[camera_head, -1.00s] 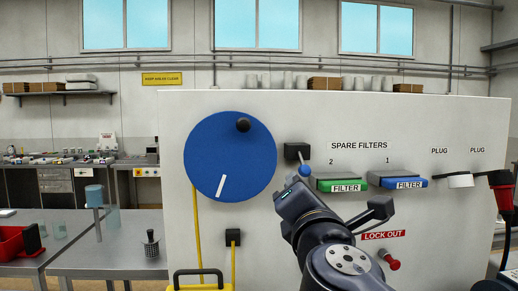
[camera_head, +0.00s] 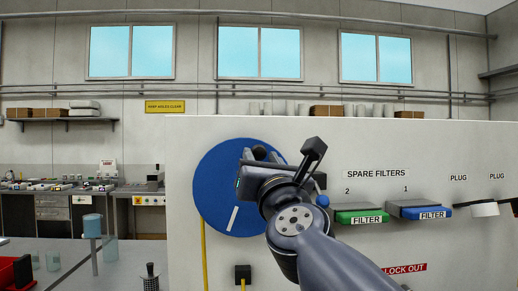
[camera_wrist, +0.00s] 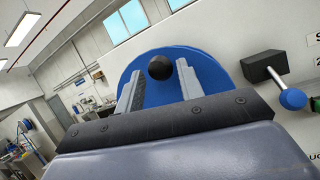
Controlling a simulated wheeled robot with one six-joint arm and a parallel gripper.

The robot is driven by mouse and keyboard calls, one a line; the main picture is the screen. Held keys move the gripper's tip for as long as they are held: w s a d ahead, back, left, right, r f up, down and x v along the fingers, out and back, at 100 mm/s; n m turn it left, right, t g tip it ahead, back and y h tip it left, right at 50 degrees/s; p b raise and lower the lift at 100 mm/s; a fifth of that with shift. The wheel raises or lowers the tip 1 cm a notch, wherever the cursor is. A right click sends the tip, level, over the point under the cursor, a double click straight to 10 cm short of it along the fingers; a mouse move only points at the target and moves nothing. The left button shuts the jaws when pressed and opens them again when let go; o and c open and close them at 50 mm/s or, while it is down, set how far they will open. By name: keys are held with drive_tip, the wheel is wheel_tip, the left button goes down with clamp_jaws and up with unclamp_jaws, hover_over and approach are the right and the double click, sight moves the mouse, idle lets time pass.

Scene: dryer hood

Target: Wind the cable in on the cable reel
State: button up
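The cable reel (camera_head: 215,190) is a large blue disc on the white panel, with a white stripe (camera_head: 234,218) low on its face. A yellow cable (camera_head: 204,250) hangs from its left side. Its black knob (camera_head: 259,152) is near the top, partly hidden by my gripper (camera_head: 262,162), which is in front of the reel's upper right. In the wrist view, my gripper's (camera_wrist: 158,76) two grey fingers are apart, and the round black knob (camera_wrist: 160,67) shows in the gap between them. I cannot tell whether the fingers reach around it.
A black block with a blue-ball lever (camera_wrist: 292,99) is close to my gripper's right. Green (camera_head: 360,217) and blue (camera_head: 420,210) filter trays stick out of the panel (camera_head: 330,140) further right. A small black block (camera_head: 243,273) is below the reel. A grey table stands left.

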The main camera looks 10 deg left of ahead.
sight(261, 157)
drive_tip(key=shift+p+x, duration=0.3)
drive_tip(key=shift+x, duration=1.25)
drive_tip(key=shift+c, duration=0.6)
clamp_jaws()
